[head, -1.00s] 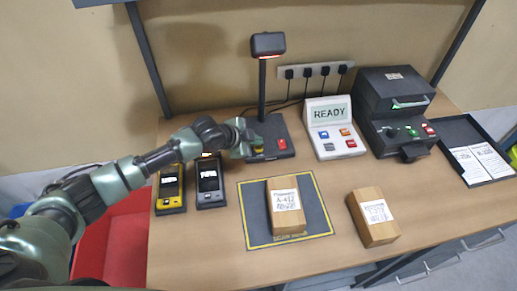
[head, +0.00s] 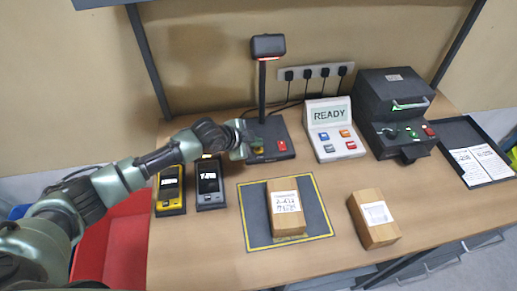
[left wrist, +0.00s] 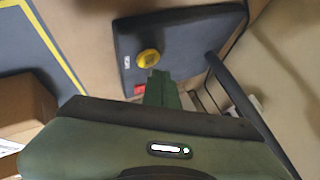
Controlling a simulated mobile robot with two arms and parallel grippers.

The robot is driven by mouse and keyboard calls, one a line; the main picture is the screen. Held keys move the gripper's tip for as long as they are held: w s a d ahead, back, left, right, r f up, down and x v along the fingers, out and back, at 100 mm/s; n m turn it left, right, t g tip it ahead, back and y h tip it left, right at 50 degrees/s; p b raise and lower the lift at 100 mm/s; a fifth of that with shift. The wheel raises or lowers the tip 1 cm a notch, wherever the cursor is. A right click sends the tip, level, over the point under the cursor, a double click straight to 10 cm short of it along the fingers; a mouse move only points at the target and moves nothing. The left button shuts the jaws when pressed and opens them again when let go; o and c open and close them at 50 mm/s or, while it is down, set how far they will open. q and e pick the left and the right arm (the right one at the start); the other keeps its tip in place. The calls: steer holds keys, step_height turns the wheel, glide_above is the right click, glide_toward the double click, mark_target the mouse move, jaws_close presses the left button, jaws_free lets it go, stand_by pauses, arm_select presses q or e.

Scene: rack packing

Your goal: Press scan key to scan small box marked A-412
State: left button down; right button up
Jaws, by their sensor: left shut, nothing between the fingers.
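The small cardboard box (head: 285,222) stands on the scan mat (head: 249,212), label up; the label appears to read A-412. The scanner's dark base (head: 272,133) carries a red key (head: 282,146) and a yellow key, with the lit scan head (head: 268,46) on a post above. My left gripper (head: 250,146) is shut and empty at the base's left side. In the left wrist view its green fingertips (left wrist: 157,76) are right by the round yellow key (left wrist: 149,58); I cannot tell whether they touch. The red key (left wrist: 138,89) is partly hidden there. My right gripper is not in view.
Two handheld devices, yellow (head: 170,188) and grey (head: 210,181), lie under my left arm. A console (head: 331,117) reading READY, a dark machine (head: 395,100) and a tray with paper labels (head: 450,135) stand right. A second box (head: 372,225) lies right of the mat.

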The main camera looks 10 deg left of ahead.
mark_target(256, 151)
arm_select(q)
steer(key=shift+f, duration=0.15)
stand_by(0.7)
steer(key=shift+f, duration=0.3)
steer(key=shift+f+b, duration=0.35)
steer(key=shift+f, duration=0.05)
stand_by(0.5)
stand_by(0.4)
steer(key=shift+r+p, duration=0.75)
steer(key=shift+r, duration=0.05)
step_height(256, 151, up, 5)
steer(key=p, duration=0.4)
steer(key=shift+r+p, duration=0.1)
steer(key=shift+p, duration=0.25)
